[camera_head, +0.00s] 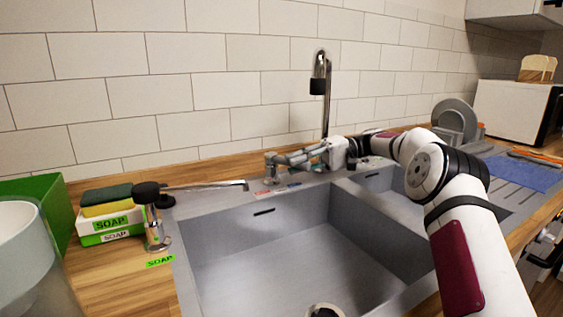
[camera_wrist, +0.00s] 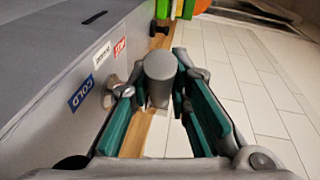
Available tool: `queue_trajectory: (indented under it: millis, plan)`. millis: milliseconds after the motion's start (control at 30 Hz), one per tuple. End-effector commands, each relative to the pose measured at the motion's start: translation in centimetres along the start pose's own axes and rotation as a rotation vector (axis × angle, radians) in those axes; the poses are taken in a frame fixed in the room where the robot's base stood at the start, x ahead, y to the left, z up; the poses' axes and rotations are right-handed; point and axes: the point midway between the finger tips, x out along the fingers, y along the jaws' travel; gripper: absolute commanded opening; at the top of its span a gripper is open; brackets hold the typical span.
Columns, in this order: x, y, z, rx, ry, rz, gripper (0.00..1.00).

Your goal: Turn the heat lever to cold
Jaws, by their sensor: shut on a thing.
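The heat lever (camera_head: 270,160) is a grey metal post with a rounded end, standing on the sink's back rim. In the wrist view its cylindrical end (camera_wrist: 160,68) lies between the green finger pads of my gripper (camera_wrist: 160,92). My gripper is shut on the lever; in the head view it (camera_head: 282,160) reaches the lever from the right. A blue COLD label (camera_wrist: 81,93), a small white label (camera_wrist: 102,56) and a red HOT label (camera_wrist: 119,47) lie on the rim beside the lever. The lever's lower part is partly hidden by the fingers.
The tall faucet (camera_head: 325,110) stands behind my wrist, near the tiled wall (camera_head: 220,90). A soap dispenser (camera_head: 155,225) and a sponge box (camera_head: 105,225) stand left of the sink (camera_head: 205,208). Plates (camera_head: 455,115) and a blue cloth (camera_head: 525,172) are at the right.

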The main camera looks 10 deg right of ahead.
Motion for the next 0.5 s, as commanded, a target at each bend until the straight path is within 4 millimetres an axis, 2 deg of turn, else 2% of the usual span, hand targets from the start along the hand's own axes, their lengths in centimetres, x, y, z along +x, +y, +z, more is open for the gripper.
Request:
queue_trajectory:
  millis: [133, 500]
  plan:
    - [-0.85, 0.32, 0.48, 0.001, -0.025, 0.001, 0.00]
    - [-1.07, 0.29, 0.72, -0.002, -0.042, -0.001, 0.00]
